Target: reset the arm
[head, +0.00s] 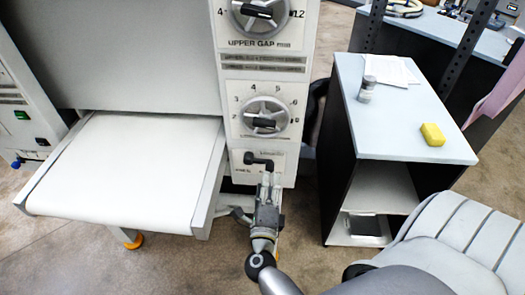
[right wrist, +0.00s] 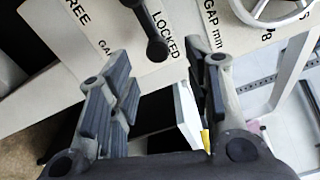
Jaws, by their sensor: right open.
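The roller sheeter's front panel carries a black lever (head: 259,160) below the two dials. In the right wrist view the lever's round knob (right wrist: 157,49) is beside the word LOCKED, with FREE printed farther left. My right gripper (head: 268,183) is just below the lever's right end in the head view. In the right wrist view the gripper (right wrist: 160,75) is open and empty, its fingers spread. The knob shows beyond the fingertips, between them in the picture; whether any finger touches it I cannot tell. My left gripper is not in view.
The upper gap dial (head: 259,13) and a second dial (head: 265,118) are above the lever. A white feed table (head: 120,170) extends left. A cabinet (head: 400,120) on the right bears a yellow block (head: 432,134), a small jar (head: 367,88) and papers (head: 395,71).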

